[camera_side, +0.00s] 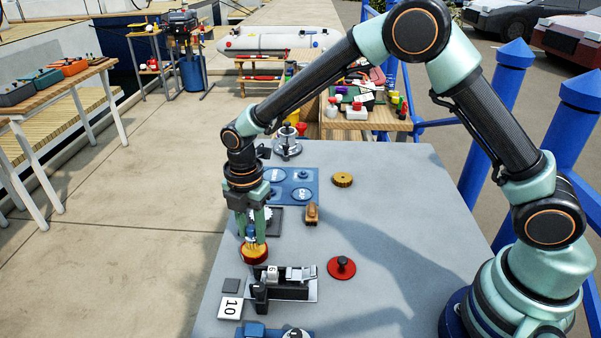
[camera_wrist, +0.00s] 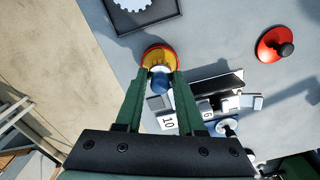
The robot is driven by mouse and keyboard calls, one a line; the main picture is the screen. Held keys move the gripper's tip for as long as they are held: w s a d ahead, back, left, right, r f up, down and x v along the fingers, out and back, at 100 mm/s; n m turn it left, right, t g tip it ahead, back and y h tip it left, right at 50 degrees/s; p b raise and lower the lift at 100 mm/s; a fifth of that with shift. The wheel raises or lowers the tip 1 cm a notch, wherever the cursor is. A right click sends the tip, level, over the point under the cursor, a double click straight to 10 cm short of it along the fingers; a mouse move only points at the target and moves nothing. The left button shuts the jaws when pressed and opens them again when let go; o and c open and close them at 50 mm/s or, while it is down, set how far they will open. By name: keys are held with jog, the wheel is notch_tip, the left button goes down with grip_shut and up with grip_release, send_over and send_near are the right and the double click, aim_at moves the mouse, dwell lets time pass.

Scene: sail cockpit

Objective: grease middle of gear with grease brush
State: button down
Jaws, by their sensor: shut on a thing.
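My gripper (camera_side: 253,228) is shut on a blue-handled thing (camera_side: 251,236), which looks like the grease brush. Its blue round end (camera_wrist: 159,83) shows between the fingers in the wrist view. Its lower end is over or in a round red pot with yellow contents (camera_side: 253,254), near the table's left edge; I cannot tell whether it touches the contents. The pot also shows in the wrist view (camera_wrist: 158,55). A pale toothed gear (camera_wrist: 132,4) lies in a dark square tray (camera_wrist: 148,18), cut off by the frame's top edge. In the side view the gripper partly hides this tray.
A red disc with a black knob (camera_side: 341,267) lies to the right of the pot. A black-and-silver fixture (camera_side: 290,285) and a white "10" tile (camera_side: 230,308) stand in front. A blue plate (camera_side: 292,186), a wooden block (camera_side: 312,214) and a brass gear (camera_side: 342,180) lie behind.

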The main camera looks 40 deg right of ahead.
aim_at(252, 227)
jog(key=shift+r, duration=2.7)
jog(key=shift+d, duration=0.1)
